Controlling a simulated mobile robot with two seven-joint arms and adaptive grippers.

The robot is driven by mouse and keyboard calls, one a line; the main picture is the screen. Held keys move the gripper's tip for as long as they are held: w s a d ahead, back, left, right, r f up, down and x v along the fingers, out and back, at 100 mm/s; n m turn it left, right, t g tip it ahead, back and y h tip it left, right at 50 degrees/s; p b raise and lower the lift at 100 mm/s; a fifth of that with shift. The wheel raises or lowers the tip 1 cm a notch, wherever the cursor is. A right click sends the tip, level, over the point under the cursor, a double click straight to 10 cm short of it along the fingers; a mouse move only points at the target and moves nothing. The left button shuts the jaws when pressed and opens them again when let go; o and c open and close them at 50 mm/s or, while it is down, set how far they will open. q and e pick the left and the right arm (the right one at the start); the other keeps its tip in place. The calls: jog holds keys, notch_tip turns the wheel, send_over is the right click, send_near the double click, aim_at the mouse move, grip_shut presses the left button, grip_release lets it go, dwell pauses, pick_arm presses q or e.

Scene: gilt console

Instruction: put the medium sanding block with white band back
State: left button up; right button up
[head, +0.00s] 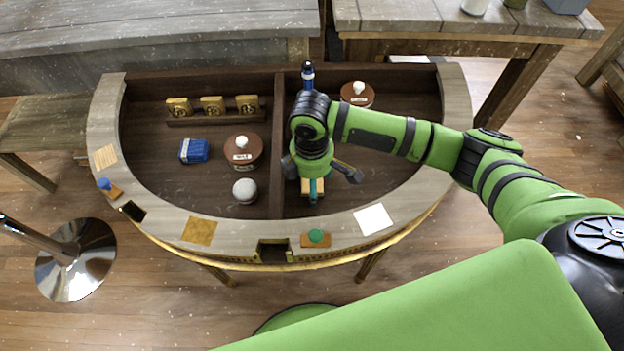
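My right gripper (320,176) points down over the right compartment of the curved console. Its dark fingers show spread to either side, and it looks open. A small tan block with a teal strip (313,187) shows below it, partly hidden; I cannot tell whether they touch. A blue block with paler stripes (194,151) lies in the left compartment. Three gold blocks (212,106) stand in a row on a wooden rack (214,118) at the back left. I cannot make out for certain which block has the white band. My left gripper is not in view.
A divider (277,150) splits the console. Round brown white-knobbed pots stand left (243,152) and back right (357,95). A grey ball (244,190) and blue bottle (308,75) stand near the divider. The rim (150,199) carries green-knobbed (316,238) and blue-knobbed (108,187) pieces.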

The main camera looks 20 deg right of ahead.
notch_tip(320, 180, up, 12)
dwell(0.4)
